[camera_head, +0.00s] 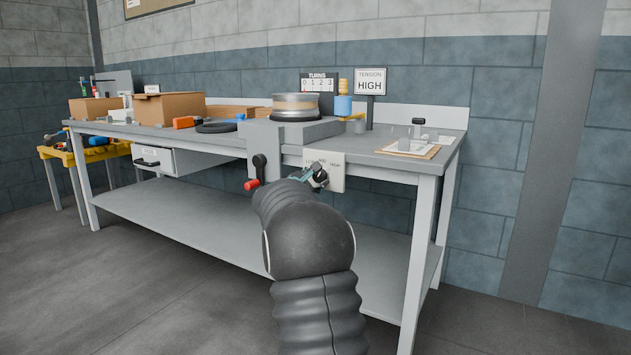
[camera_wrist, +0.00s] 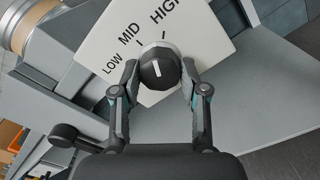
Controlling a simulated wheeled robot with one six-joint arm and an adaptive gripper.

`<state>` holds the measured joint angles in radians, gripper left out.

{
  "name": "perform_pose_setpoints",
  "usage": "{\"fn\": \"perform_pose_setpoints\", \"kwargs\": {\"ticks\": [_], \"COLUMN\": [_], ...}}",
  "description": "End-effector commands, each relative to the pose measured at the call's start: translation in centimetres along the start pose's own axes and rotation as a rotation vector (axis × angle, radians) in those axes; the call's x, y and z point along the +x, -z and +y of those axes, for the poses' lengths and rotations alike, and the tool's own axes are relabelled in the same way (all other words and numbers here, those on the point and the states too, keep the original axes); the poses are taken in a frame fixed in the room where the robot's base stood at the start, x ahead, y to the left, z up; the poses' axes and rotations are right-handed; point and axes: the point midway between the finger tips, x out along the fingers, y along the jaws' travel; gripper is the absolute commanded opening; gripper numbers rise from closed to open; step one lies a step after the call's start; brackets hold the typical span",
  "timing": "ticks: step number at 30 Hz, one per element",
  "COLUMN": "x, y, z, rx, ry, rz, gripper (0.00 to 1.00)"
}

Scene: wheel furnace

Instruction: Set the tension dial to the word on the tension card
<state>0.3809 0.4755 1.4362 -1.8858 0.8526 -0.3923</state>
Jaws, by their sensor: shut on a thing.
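The tension card (camera_head: 370,81) stands at the back of the bench and reads "TENSION HIGH". The white dial plate (camera_head: 337,181) is on the bench's front; in the wrist view the plate (camera_wrist: 97,40) reads LOW, MID, HIGH from left to right. The black round tension dial (camera_wrist: 160,69) has a short white mark, tilted slightly, its upper end towards MID rather than HIGH. My gripper (camera_wrist: 160,78) is shut on the dial, one finger at each side. In the head view my gripper (camera_head: 316,176) reaches the plate and hides most of the dial.
Above are a spool (camera_head: 295,106) and a TURNS board (camera_head: 319,83). Cardboard boxes (camera_head: 169,108) and tools lie left on the bench (camera_head: 385,160). A drawer (camera_head: 153,160) is slightly open.

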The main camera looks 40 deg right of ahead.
Motion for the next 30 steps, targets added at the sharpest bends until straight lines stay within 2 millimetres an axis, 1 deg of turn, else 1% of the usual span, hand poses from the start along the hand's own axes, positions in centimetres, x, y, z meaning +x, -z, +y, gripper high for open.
{"fn": "perform_pose_setpoints", "kwargs": {"ticks": [6, 15, 22, 30], "x": [0.13, 0.14, 0.15, 0.13], "y": [-0.10, -0.14, -0.17, -0.16], "z": [-0.06, -0.02, -0.01, 0.01], "rx": [0.167, 0.317, 0.361, 0.368], "ry": [0.002, 0.002, 0.002, 0.002], "rz": [-0.002, -0.003, -0.003, -0.003], "gripper": [0.09, 0.09, 0.09, 0.09]}}
